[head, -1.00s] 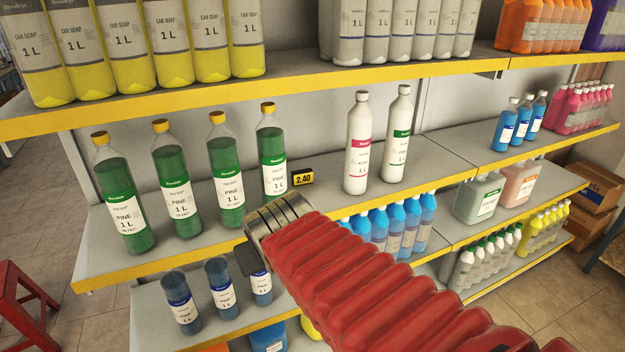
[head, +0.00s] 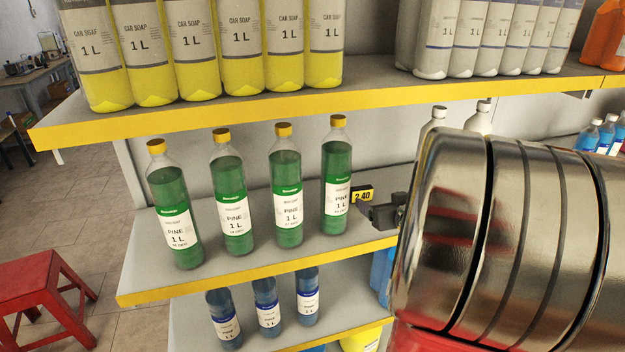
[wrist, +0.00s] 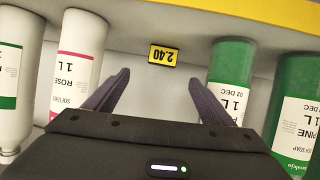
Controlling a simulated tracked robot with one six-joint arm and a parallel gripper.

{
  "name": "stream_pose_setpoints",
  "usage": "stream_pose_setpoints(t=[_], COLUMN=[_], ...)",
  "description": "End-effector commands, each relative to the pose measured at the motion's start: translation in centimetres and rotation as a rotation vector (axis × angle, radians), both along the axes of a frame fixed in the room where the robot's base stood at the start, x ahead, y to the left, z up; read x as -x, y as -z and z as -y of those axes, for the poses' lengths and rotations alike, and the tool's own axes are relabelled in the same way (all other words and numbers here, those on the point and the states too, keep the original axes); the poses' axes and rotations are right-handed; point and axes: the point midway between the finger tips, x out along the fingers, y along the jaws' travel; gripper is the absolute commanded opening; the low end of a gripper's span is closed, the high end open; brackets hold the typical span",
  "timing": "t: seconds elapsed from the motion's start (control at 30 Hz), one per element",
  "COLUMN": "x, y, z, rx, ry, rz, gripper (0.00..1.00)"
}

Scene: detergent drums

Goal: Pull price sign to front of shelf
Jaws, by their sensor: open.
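The price sign (head: 362,194), a small yellow and black tag reading 2.40, stands on the middle shelf (head: 225,279) just right of the rightmost green pine bottle (head: 336,190). My gripper (head: 382,212) is open and empty, close to the right of the sign in the head view. In the wrist view, which is upside down, the price sign (wrist: 163,55) is ahead of my gripper (wrist: 160,78), centred between its two spread fingers and apart from both. My wrist hides part of the shelf to the right in the head view.
Several green bottles stand in a row left of the sign. In the wrist view, a white rose-labelled bottle (wrist: 78,65) and a green bottle (wrist: 230,80) flank the fingers. An upper shelf (head: 230,112) overhangs the middle one. A red stool (head: 45,295) stands at lower left.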

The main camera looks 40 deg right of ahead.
Motion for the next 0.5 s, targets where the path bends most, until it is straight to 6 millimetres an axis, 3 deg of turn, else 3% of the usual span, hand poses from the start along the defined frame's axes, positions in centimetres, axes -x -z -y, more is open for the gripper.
stream_pose_setpoints(t=[0.5], x=[-0.02], y=[0.84], z=[0.13], rx=[-0.038], ry=[-0.055], rz=[0.04], gripper=[0.77])
